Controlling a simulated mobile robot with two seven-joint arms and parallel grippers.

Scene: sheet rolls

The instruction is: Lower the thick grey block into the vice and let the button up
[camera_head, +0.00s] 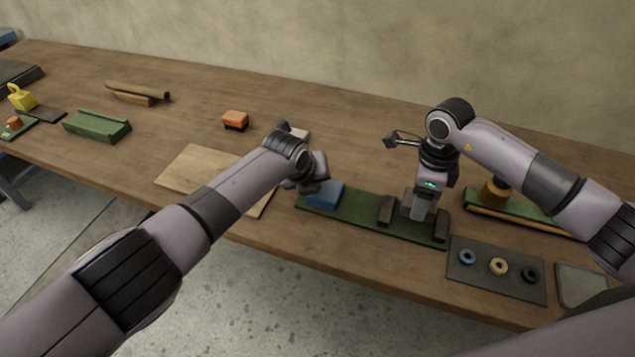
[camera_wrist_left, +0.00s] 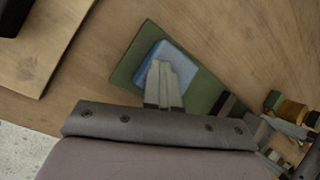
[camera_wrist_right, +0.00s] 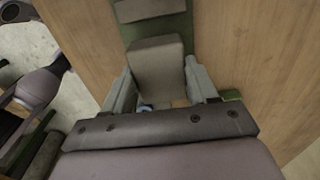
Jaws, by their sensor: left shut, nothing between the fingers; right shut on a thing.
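The vice is a long green base (camera_head: 350,208) with two dark jaws, one left (camera_head: 385,211) and one right (camera_head: 442,228). A blue block-shaped button (camera_head: 328,193) sits at its left end. My left gripper (camera_head: 313,185) is shut and empty at the button; in the left wrist view its closed fingertips (camera_wrist_left: 158,66) overlap the blue button (camera_wrist_left: 178,57). I cannot tell how far the button is pressed. My right gripper (camera_head: 419,208) points down over the gap between the jaws. In the right wrist view its fingers grip the thick grey block (camera_wrist_right: 157,62). The block's lower end is hidden.
A dark tray (camera_head: 497,271) with coloured rings lies in front on the right. A green base with a wooden roll (camera_head: 495,194) stands behind my right forearm.

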